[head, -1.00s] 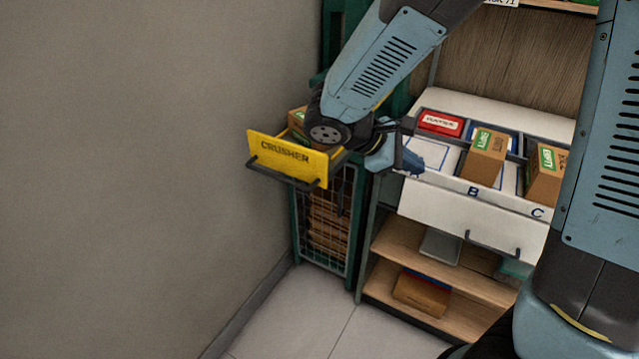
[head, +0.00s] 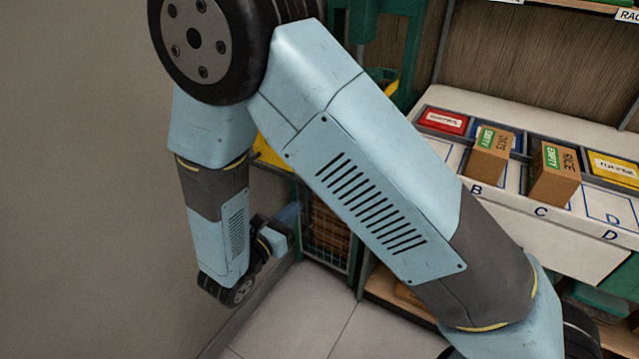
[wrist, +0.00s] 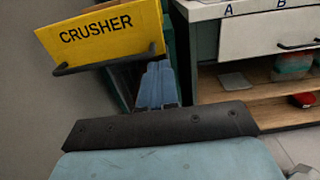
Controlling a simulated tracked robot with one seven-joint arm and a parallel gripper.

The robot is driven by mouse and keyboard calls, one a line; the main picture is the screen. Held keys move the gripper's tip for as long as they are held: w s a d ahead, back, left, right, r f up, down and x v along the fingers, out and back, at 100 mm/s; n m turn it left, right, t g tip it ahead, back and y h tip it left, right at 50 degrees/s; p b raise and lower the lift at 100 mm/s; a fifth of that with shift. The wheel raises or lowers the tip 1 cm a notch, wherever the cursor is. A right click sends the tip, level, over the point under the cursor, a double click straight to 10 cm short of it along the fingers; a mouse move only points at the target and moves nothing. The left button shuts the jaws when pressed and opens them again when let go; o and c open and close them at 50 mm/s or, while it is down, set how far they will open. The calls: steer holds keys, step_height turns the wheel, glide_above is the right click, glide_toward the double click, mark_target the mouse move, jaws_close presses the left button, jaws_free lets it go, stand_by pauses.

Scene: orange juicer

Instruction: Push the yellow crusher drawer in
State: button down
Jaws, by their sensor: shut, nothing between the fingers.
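The yellow crusher drawer shows in the wrist view (wrist: 105,35), with its "CRUSHER" front and dark bar handle facing me. It stands out from the green crusher frame. In the head view my arm hides most of it, and only a yellow sliver (head: 268,152) shows. My gripper's blue fingers (wrist: 157,88) are shut and empty. In the wrist view they appear below and right of the drawer front, pointing toward the crusher. In the head view my gripper (head: 288,214) is low, in front of the mesh cage. I see no clear contact with the drawer.
A white counter (wrist: 248,35) with drawers and wooden shelves stands to the right. Small brown boxes (head: 490,153) and coloured bins sit on it. A mesh cage (head: 325,225) is below the crusher. A grey wall (head: 80,180) closes the left side.

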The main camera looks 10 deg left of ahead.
steer(key=x, duration=1.3)
steer(key=shift+w, duration=0.4)
